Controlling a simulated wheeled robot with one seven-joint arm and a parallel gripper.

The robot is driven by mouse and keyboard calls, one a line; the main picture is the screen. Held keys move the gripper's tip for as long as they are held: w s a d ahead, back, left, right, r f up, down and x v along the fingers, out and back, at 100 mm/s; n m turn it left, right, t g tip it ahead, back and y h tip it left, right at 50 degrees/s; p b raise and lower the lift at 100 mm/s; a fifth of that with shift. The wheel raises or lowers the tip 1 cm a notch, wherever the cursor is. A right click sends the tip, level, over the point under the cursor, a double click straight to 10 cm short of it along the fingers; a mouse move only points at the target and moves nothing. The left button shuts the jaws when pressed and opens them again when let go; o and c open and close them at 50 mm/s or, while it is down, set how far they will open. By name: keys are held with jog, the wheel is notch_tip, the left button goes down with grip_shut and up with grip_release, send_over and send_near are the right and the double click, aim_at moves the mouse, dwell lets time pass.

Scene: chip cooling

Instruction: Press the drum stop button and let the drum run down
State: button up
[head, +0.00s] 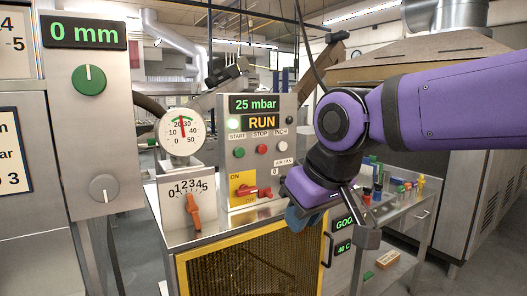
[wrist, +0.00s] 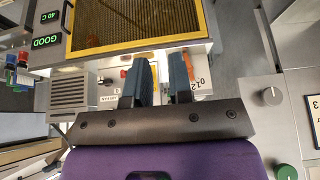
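The red stop button (head: 262,149) sits under its STOP label on the upright control panel (head: 284,104), between the green start button (head: 239,153) and the white inch button (head: 281,147). The panel display (head: 254,122) reads RUN. A yellow-framed amber mesh guard (head: 240,268) is below; what is behind it is hard to make out. My gripper (head: 297,222) is below and right of the stop button, apart from it. In the wrist view its two blue fingers (wrist: 160,75) stand apart with a narrow empty gap.
An orange lever (head: 193,210) with a numbered scale is left of the panel. A yellow switch plate (head: 242,187) is under the buttons. A round gauge (head: 182,130) stands behind the lever. A side bench (head: 405,208) with small coloured items is at right.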

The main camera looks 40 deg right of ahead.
grip_shut()
dwell(1.3)
